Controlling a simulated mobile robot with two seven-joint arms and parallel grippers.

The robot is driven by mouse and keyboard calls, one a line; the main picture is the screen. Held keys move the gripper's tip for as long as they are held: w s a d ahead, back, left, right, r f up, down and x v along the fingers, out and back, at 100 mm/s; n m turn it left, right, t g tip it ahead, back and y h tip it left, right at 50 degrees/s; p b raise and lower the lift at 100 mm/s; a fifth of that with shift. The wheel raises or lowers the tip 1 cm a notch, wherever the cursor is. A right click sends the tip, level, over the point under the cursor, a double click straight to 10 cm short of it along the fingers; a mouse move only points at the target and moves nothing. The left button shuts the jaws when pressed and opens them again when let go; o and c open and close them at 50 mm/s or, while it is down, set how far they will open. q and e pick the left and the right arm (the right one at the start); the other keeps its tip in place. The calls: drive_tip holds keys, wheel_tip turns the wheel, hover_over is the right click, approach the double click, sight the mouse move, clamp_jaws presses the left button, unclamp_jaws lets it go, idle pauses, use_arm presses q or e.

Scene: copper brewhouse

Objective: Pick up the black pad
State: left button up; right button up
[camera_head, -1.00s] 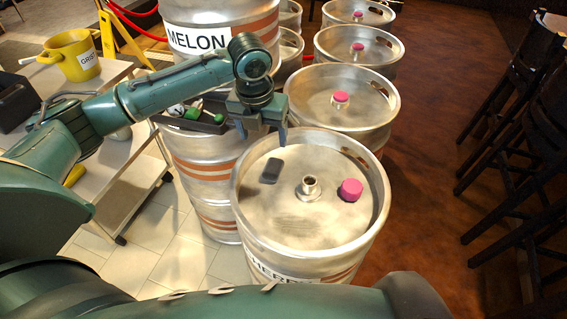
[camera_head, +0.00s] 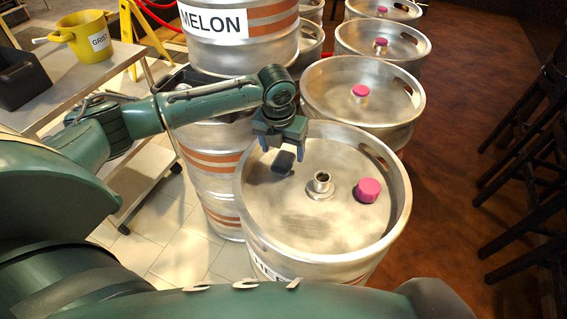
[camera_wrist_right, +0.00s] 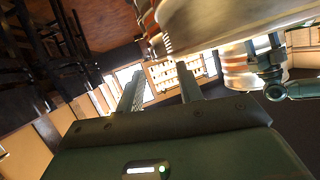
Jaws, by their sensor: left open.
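The black pad (camera_head: 283,163) lies on the top of the nearest steel keg (camera_head: 325,221), left of the keg's central neck. My left gripper (camera_head: 284,150) is open, pointing down over the pad, its two fingers on either side of it in the head view. I cannot tell how much height is left between the fingertips and the pad. My right gripper (camera_wrist_right: 160,72) shows in the right wrist view with its fingers apart and nothing between them.
A pink cap (camera_head: 368,190) lies on the same keg, right of the metal neck (camera_head: 320,183). More kegs with pink caps stand behind. A keg marked MELON (camera_head: 238,42) rises behind my left arm. A trolley with a yellow bucket (camera_head: 84,38) is at left.

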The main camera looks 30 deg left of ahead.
sight(283, 159)
use_arm(q)
drive_tip(key=f, duration=0.4)
drive_tip(key=shift+w+f+b, duration=0.1)
drive_tip(key=shift+w+b, duration=0.2)
drive_tip(key=shift+w, duration=0.05)
drive_tip(key=shift+a, duration=0.1)
drive_tip(key=shift+c, duration=0.4)
drive_tip(key=c, duration=1)
wheel_tip(283, 159, up, 10)
drive_tip(key=p, duration=0.1)
drive_tip(key=shift+p, duration=0.35)
drive_tip(key=o, duration=0.4)
drive_tip(key=c, duration=0.6)
